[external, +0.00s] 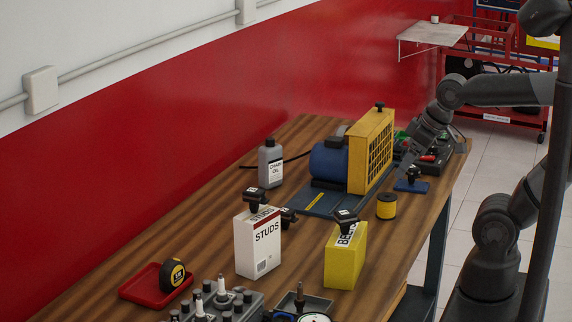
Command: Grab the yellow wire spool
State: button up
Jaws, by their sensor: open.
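The yellow wire spool (386,206), with dark ends, stands upright near the right edge of the wooden table. It is in front of the yellow-grilled machine. My gripper (404,168) reaches in from the right at the end of my arm, pointing down and to the left, above and behind the spool. It is open and apart from the spool. The fingers are small and dark here, and nothing shows between them.
The blue-and-yellow machine (371,150) stands left of my gripper. A blue piece with a black knob (411,182) lies just behind the spool. A yellow belts box (345,255) and white studs box (258,242) stand nearer. Bare wood (395,240) lies in front of the spool.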

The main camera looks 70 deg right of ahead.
jog(key=g, duration=0.6)
send_over(388, 196)
notch_tip(388, 196, down, 11)
notch_tip(388, 196, down, 10)
jog(key=shift+a+f, duration=0.15)
jog(key=c, duration=1.1)
